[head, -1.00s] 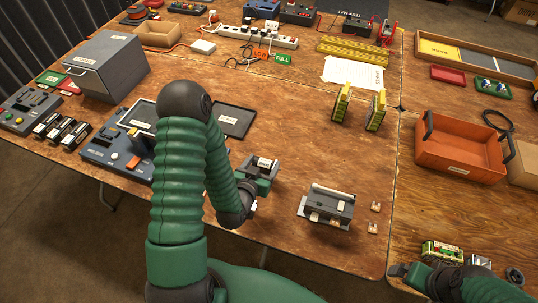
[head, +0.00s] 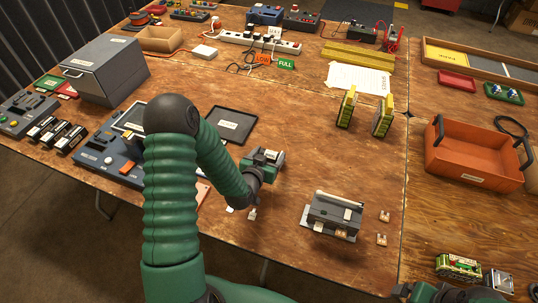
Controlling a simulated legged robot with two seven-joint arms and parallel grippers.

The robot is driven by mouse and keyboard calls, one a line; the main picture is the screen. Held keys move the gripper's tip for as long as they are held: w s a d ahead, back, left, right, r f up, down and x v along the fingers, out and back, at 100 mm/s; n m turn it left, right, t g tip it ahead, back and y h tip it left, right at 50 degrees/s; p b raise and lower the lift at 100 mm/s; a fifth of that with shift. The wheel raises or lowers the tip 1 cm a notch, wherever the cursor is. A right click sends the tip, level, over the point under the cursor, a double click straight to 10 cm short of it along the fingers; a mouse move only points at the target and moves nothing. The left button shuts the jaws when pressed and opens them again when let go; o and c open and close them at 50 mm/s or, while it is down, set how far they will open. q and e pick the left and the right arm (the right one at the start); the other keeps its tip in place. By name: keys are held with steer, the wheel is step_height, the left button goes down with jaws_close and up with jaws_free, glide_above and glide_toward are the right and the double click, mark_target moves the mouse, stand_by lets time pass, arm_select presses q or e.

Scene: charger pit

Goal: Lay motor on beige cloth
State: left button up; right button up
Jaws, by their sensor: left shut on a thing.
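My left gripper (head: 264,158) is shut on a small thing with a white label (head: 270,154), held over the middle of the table. The fingers hide most of it, so I cannot tell whether it is the motor. A cream-white sheet with printing (head: 357,79) lies flat at the back, apart from my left gripper; I cannot tell whether it is cloth or paper. My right gripper (head: 405,290) is only partly in view at the bottom right edge, and its jaws are unclear.
A grey device (head: 332,215) stands right of my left gripper, with small tan pieces (head: 383,228) beside it. A black tray (head: 230,124) lies behind my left arm. Two yellow-edged blocks (head: 346,106) stand upright. An orange bin (head: 478,155) is at right. Bare wood lies between.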

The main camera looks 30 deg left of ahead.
arm_select(q)
steer(key=o, duration=1.8)
steer(key=shift+d, duration=0.1)
steer(key=shift+r, duration=0.1)
